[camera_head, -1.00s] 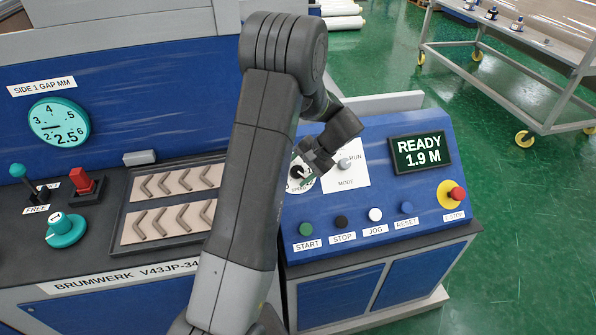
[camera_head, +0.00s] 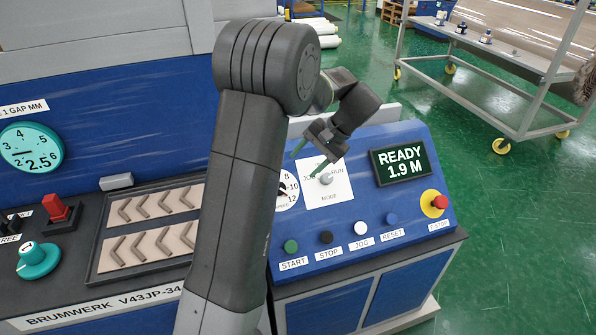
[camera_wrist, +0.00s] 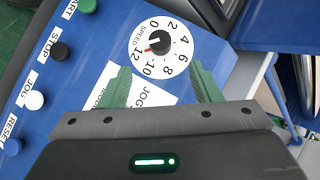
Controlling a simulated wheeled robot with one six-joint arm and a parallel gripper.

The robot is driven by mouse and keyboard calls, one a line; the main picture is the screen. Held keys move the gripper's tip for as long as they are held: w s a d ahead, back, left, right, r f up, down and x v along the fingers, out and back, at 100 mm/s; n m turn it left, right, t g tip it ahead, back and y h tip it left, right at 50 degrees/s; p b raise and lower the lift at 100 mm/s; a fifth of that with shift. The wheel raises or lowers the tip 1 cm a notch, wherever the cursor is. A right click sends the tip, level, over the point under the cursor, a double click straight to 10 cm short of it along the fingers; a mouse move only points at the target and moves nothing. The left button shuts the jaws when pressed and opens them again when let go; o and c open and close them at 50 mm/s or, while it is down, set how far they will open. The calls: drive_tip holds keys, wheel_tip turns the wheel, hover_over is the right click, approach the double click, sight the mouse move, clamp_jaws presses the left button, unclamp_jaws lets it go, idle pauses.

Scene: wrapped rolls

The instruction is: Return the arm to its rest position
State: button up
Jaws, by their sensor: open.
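My gripper (camera_head: 308,158) is in front of the blue control panel (camera_head: 345,252), over the mode switch area, in the head view. Its green fingers are apart with nothing between them. The wrist view shows both green fingers (camera_wrist: 160,88) spread over the white JOG label plate. The mode knob (camera_head: 325,178) shows just below the fingers in the head view. The speed dial (camera_wrist: 159,43) is in the wrist view ahead of the fingers, its pointer near 12. My arm crosses the middle of the head view and hides part of the panel.
The display (camera_head: 403,164) reads READY 1.9 M. The red emergency stop (camera_head: 439,202) and a row of buttons (camera_head: 361,242) are on the panel. A metal trolley (camera_head: 480,105) stands at back right. The green floor (camera_head: 510,230) at right is clear.

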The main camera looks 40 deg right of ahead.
drive_tip(key=shift+s+d+r, duration=0.15)
drive_tip(key=shift+r, duration=0.1)
drive_tip(key=p+x, duration=0.1)
drive_tip(key=x, duration=1.3)
drive_tip(key=shift+s+p, duration=0.1)
drive_tip(key=shift+p, duration=0.2)
